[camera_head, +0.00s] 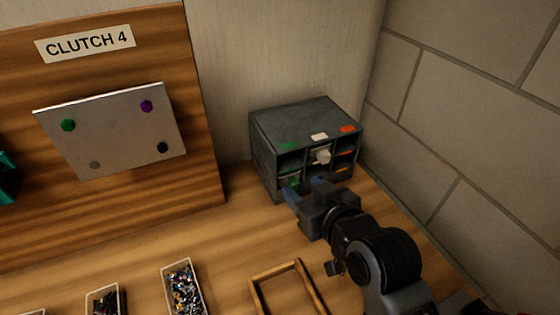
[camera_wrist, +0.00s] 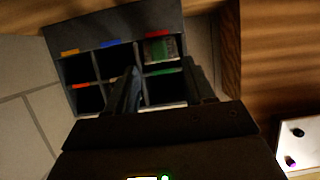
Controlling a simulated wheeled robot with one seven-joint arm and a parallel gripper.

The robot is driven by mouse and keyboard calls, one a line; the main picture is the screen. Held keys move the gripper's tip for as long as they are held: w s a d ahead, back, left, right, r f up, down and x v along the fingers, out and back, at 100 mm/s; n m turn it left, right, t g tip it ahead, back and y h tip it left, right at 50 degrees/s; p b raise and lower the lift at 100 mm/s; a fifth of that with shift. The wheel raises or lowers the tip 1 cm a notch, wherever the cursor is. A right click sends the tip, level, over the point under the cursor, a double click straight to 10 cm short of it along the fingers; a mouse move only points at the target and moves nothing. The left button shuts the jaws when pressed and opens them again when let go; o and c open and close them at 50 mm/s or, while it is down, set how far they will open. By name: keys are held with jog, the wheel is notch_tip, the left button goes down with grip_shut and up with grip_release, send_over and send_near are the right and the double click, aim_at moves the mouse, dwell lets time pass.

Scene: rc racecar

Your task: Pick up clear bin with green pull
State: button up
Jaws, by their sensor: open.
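The clear bin with the green pull (camera_head: 291,181) sits in the lower left compartment of a dark grey cabinet (camera_head: 308,115), partly hidden by my gripper. In the wrist view, where the cabinet appears upside down, the bin (camera_wrist: 158,50) shows as a see-through front with green on it, under a red label. My gripper (camera_head: 304,190) is open in front of the cabinet's lower left. In the wrist view its two fingers (camera_wrist: 163,80) point toward the cabinet, apart, with the bin beyond and between their tips. Nothing is seen between the fingers.
The cabinet has several compartments with coloured labels; a white knob-like thing (camera_head: 321,156) is in the upper middle one. A block wall (camera_head: 450,120) rises at right. A wooden frame (camera_head: 288,287) and small trays of parts (camera_head: 183,288) lie in front. A wooden CLUTCH 4 board (camera_head: 200,110) stands left.

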jog(key=shift+x, duration=1.35)
jog(key=shift+c, duration=0.2)
grip_shut()
